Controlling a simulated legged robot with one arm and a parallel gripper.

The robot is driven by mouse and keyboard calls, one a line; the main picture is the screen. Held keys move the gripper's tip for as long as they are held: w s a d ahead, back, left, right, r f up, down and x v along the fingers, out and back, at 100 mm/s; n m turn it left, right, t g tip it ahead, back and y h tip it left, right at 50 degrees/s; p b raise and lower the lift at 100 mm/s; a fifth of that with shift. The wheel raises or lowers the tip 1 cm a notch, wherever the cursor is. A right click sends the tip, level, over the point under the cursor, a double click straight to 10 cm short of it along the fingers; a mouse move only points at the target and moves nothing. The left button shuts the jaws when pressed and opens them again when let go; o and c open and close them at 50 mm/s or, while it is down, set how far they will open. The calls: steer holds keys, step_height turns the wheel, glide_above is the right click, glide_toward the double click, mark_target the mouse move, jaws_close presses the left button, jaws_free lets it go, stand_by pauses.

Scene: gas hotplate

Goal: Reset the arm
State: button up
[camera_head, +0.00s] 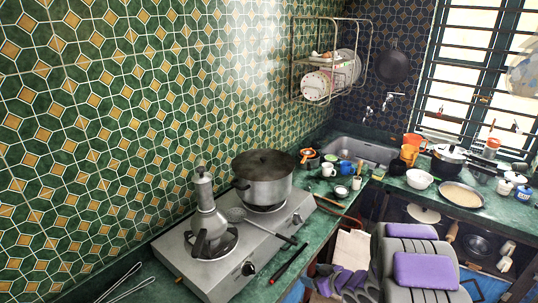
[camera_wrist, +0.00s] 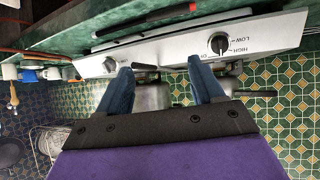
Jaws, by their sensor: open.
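In the wrist view my gripper (camera_wrist: 160,66) shows two blue fingers set apart, with nothing held between them. The picture there is upside down. The fingers point toward the front panel of the silver gas hotplate (camera_wrist: 285,35) with its black knobs, and hide part of the metal pots behind. In the head view my grey and purple arm is at the lower right, beside the counter. The hotplate (camera_head: 178,268) stands on the green counter, carrying a moka pot (camera_head: 207,210) and a lidded pot (camera_head: 265,187).
A slotted spoon (camera_head: 236,215) lies across the hotplate. A red and black pen-like object (camera_head: 288,264) lies on the counter in front. Cups and small items crowd the counter by the sink (camera_head: 360,150). A dish rack (camera_head: 330,75) hangs on the tiled wall.

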steer(key=s+d+r+m+h+b, duration=0.1)
steer(key=s+d+r+m+h, duration=0.1)
steer(key=d+r+h, duration=0.5)
steer(key=s+d+r+m+g+h+b, duration=0.2)
steer(key=s+d+r+m+g, duration=0.15)
steer(key=s+r, duration=0.35)
steer(key=s+a+r+g+y, duration=0.1)
steer(key=s+a, duration=0.3)
steer(key=s, duration=0.7)
steer(key=s+a+r+m+g+b, duration=0.1)
steer(key=s+a+r+g, duration=0.1)
steer(key=s, duration=1)
steer(key=s+a+r+m+g+y+b, duration=0.1)
steer(key=s+a+g, duration=0.3)
steer(key=s, duration=0.7)
steer(key=shift+s+a+r+y, duration=0.3)
steer(key=shift+a+r, duration=0.15)
steer(key=shift+a, duration=0.6)
